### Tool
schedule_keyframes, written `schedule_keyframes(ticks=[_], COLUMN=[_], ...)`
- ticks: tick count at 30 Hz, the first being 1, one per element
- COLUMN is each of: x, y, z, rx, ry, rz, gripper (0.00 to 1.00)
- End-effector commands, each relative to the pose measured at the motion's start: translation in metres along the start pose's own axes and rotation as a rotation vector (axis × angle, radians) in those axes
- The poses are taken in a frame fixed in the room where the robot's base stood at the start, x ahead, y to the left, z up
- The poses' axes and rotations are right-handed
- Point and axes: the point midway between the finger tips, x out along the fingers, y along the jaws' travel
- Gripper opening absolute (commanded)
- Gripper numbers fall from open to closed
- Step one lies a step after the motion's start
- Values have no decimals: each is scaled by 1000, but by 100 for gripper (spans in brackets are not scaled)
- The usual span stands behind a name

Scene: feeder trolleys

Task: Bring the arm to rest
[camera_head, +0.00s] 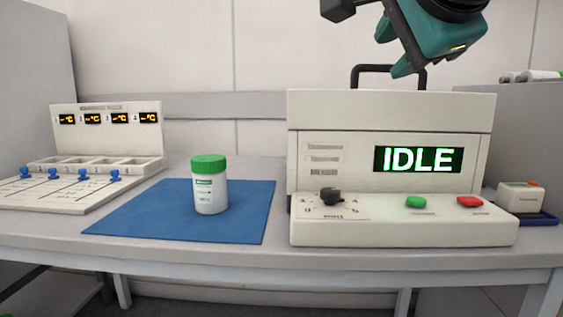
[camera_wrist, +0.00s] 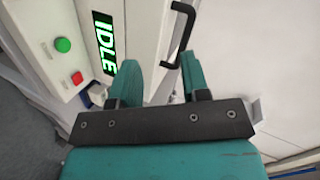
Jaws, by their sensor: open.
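My gripper, teal with a dark plate, shows in the wrist view (camera_wrist: 162,78) with its two fingers apart and nothing between them. In the head view my arm's teal end (camera_head: 405,50) hangs at the top right, above the machine's right half. The machine (camera_head: 390,112) is a cream box with a dark handle (camera_head: 388,72) on top and a screen (camera_head: 418,159) reading IDLE in green. In the wrist view the handle (camera_wrist: 182,35) lies beyond the fingertips, and I cannot tell the exact gap. The rest of the arm is cut off by the picture's edge.
A white jar with a green lid (camera_head: 209,186) stands upright on a blue mat (camera_head: 130,215). The machine's front has a black knob (camera_head: 329,196), a green button (camera_head: 416,202) and a red button (camera_head: 470,202). A panel with several small displays (camera_head: 106,130) stands at the left.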

Motion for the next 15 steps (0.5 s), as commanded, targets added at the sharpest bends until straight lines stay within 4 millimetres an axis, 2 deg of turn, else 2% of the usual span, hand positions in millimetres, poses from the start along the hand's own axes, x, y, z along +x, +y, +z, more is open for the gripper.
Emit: schedule_keyframes(ticks=[1,2,3,5,7,9,12,15], x=[17,26,37,49,54,52,38,17], y=[22,36,59,98,145,189,242,283], z=[10,18,29,45,61,74,88,100], rx=[-160,-269,-417,-629,-845,-1016,-1191,-1307], ry=[-41,-82,-147,-265,-422,-584,-809,-1018], rz=[48,76,117,174,225,252,254,216], gripper=[42,42,42,42,42,42,42,42])
